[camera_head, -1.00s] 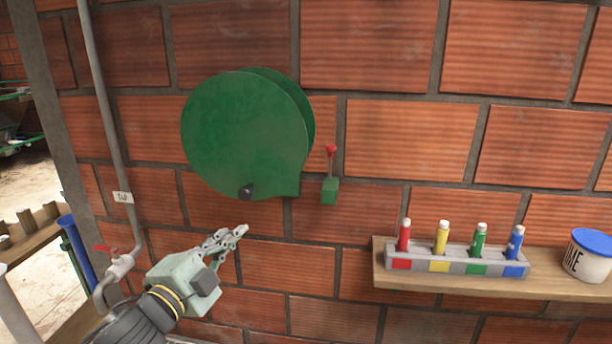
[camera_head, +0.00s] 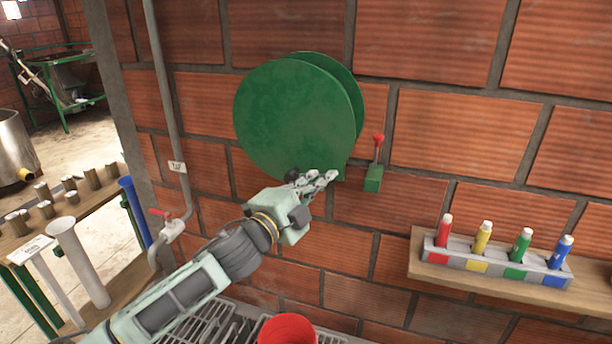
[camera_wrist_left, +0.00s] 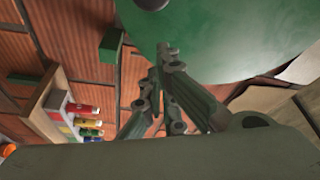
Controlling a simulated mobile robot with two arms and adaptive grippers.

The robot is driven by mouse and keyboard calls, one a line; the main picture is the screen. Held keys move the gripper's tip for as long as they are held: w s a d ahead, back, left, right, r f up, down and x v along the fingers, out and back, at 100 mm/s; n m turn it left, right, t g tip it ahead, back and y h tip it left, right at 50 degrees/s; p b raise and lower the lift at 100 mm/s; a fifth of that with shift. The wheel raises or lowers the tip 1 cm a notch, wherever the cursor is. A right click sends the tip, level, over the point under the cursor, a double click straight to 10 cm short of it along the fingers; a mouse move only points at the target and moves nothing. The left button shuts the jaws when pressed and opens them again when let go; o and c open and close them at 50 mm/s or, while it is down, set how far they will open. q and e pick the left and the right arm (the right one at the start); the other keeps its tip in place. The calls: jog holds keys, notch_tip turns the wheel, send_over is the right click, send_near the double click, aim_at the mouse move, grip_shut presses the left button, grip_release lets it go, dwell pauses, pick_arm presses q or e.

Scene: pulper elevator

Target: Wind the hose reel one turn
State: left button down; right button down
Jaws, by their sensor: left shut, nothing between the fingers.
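The green hose reel (camera_head: 295,120) is mounted on the brick wall, its round disc facing me. Its black crank knob (camera_head: 292,175) is at the disc's lower edge, partly hidden behind my left gripper. My left gripper (camera_head: 326,176) is shut and empty, in front of the reel's lower edge and close to the knob. In the left wrist view the fingers (camera_wrist_left: 168,58) point at the green disc (camera_wrist_left: 230,35), and the dark knob (camera_wrist_left: 152,4) shows at the top edge, apart from the fingertips. No hose shows. My right gripper is not in view.
A green box with a red-tipped lever (camera_head: 373,178) is right of the reel. A wooden shelf (camera_head: 425,265) holds several coloured bottles in a rack. A pipe with a red-handled valve (camera_head: 172,225) runs left. A red bucket (camera_head: 288,330) stands below.

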pick_arm(q)
jog(key=a, duration=0.2)
jog(key=a+f, duration=0.1)
jog(key=shift+w+p, duration=0.35)
jog(key=shift+d, duration=0.15)
